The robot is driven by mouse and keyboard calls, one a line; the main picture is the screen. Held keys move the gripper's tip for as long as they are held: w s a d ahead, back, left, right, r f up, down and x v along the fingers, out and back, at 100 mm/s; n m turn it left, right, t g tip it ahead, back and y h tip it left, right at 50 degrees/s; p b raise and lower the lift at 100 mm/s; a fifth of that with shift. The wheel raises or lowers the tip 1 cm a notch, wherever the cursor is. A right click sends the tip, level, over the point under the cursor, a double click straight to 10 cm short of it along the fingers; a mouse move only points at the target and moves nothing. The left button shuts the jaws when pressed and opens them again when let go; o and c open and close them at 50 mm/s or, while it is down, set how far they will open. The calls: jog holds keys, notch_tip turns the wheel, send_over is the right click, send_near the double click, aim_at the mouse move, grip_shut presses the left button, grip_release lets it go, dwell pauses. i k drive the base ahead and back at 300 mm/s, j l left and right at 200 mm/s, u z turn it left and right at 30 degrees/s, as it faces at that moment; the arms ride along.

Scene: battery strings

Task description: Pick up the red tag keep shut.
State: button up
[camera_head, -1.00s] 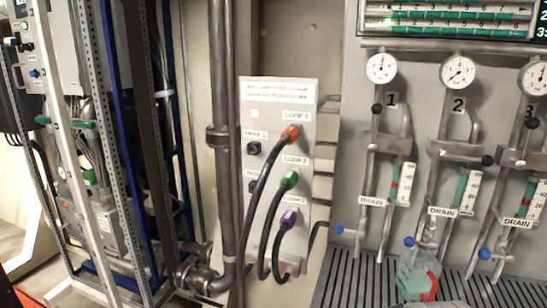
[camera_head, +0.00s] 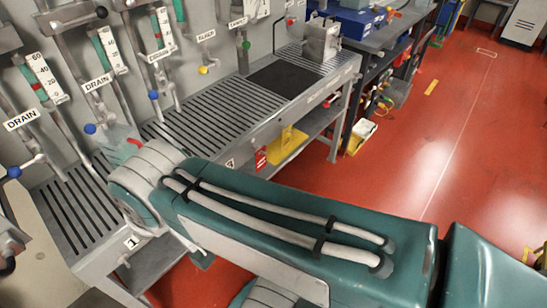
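A small red tag (camera_head: 261,158) with pale markings hangs at the front side of the slatted metal bench, beside a yellow object. Its lettering is too small to read. My green and white arm crosses the lower middle of the view, between me and the bench. My gripper is not in view, so I cannot see whether it is open or holds anything.
The slatted bench (camera_head: 215,117) runs along the wall of gauges and drain valves. A clear container (camera_head: 118,138) with a red handle stands on it, partly behind my arm. A yellow object (camera_head: 288,146) sits beneath. Red floor (camera_head: 430,150) is open at right.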

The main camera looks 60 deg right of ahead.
aim_at(261, 161)
jog(key=z, duration=1.8)
jog(key=i+l+u, duration=0.1)
jog(key=i, duration=0.25)
jog(key=i+l+u, duration=0.1)
jog(key=i+l, duration=0.1)
jog(key=i, duration=0.15)
